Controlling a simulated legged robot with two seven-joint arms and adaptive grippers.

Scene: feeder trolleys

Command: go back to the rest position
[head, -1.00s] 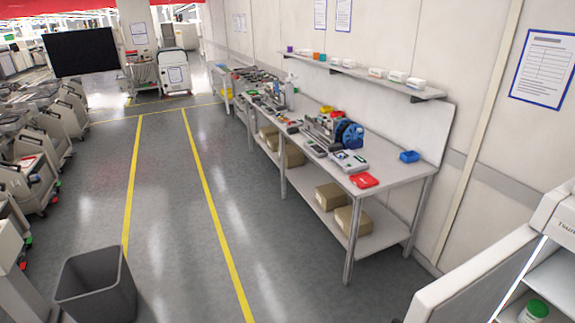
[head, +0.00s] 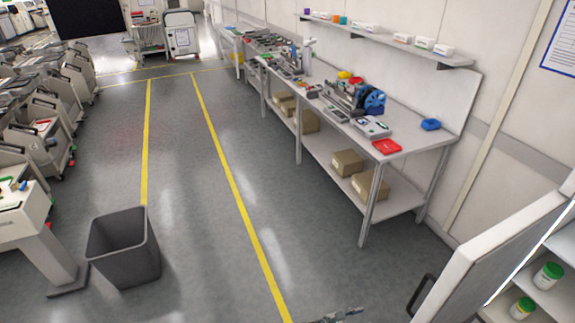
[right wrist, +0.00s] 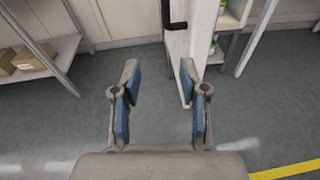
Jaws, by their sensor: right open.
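My right gripper (right wrist: 160,95) shows in the right wrist view with its two blue-padded fingers spread apart. It is open and empty, with grey floor between and below the fingers. In the head view only a small grey piece of my arm or gripper shows at the bottom edge, right of the yellow line. My left gripper is not in view.
A long workbench (head: 408,147) with tools and a lower shelf of boxes runs along the right wall. A grey bin (head: 124,250) stands on the left. A white cabinet door (head: 490,255) stands open at lower right. Trolleys (head: 35,140) line the left; the marked aisle is clear.

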